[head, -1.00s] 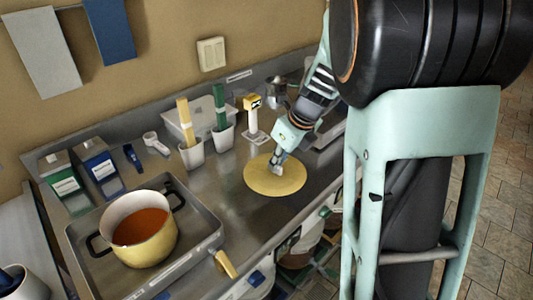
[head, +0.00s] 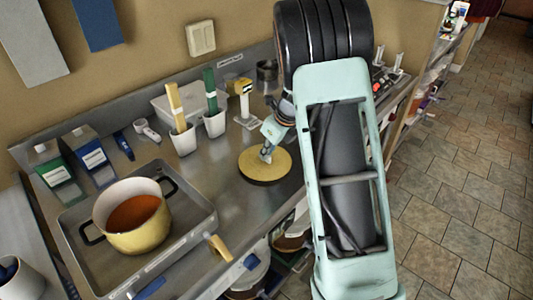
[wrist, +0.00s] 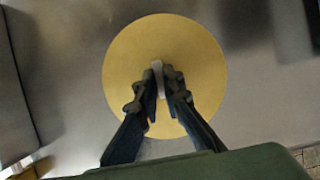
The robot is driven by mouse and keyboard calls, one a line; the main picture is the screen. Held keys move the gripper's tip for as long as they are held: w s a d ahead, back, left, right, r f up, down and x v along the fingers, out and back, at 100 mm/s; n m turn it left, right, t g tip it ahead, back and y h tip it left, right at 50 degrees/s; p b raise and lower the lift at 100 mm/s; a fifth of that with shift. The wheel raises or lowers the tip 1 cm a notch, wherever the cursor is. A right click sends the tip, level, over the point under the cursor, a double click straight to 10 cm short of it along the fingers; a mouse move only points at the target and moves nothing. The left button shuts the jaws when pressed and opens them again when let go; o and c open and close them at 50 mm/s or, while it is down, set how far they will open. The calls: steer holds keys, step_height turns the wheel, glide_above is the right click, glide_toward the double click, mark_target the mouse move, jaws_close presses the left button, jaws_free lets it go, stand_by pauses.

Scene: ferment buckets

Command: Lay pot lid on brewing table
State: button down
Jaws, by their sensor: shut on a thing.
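The pot lid is a flat, round yellow disc (head: 279,168) over the bare steel of the brewing table (head: 222,182), right of the tray with the pot. It also shows in the wrist view (wrist: 200,60), centred below my gripper. My gripper (head: 266,156) is above the middle of the lid. In the wrist view, my gripper's fingers (wrist: 160,84) are closed on the lid's pale knob (wrist: 157,70). The lid looks level and very near the table top; I cannot tell whether it touches.
A yellow pot (head: 140,232) of orange-brown liquid stands in a steel tray (head: 93,270) at the left. White cups (head: 214,124) with yellow and green sticks and a yellow-topped device (head: 245,100) stand behind the lid. Shelves are under the table's front edge.

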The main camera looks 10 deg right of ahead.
steer(key=shift+f, duration=0.25)
steer(key=c, duration=2.5)
jaws_free()
steer(key=o, duration=0.4)
steer(key=shift+r, duration=0.25)
steer(key=v, duration=1.2)
steer(key=shift+f+p, duration=0.1)
steer(key=shift+p, duration=0.25)
